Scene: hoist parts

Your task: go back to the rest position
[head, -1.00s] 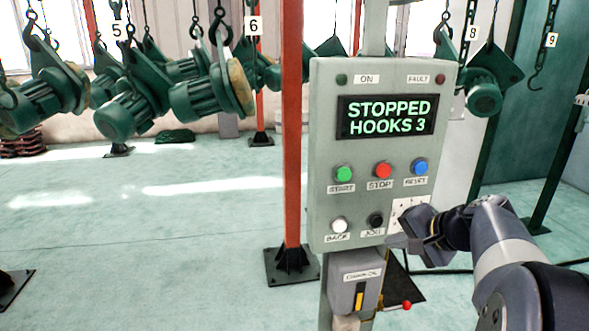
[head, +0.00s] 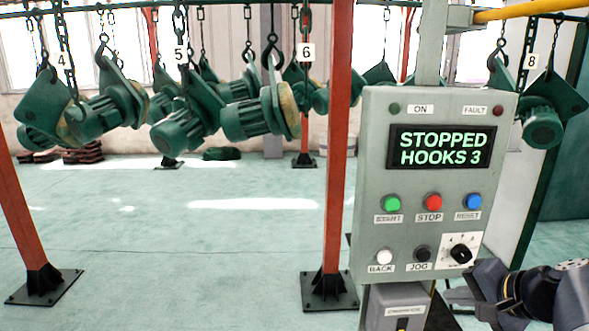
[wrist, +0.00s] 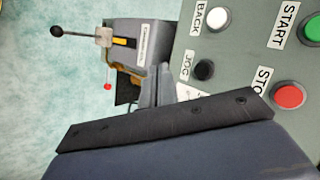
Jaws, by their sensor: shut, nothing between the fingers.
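My gripper (head: 456,294) is shut and empty at the lower right of the head view, below the panel's bottom right corner. In the wrist view its fingers (wrist: 157,88) point toward the panel's lower part; I cannot tell the gap. The grey-green control panel (head: 370,190) reads "STOPPED HOOKS 3" on its display (head: 441,147). It carries a green START button (head: 392,204), red STOP button (head: 432,202), blue RESET button (head: 473,202), white BACK button (head: 384,257), black JOG button (head: 422,254) and black rotary knob (head: 461,254).
A grey box (head: 397,301) hangs under the panel; the wrist view also shows a black-knobbed lever (wrist: 57,31) there. Red posts (head: 338,180) stand on dark floor plates. Green hoist parts (head: 190,115) hang from numbered hooks behind. Open floor (head: 190,260) lies to the left.

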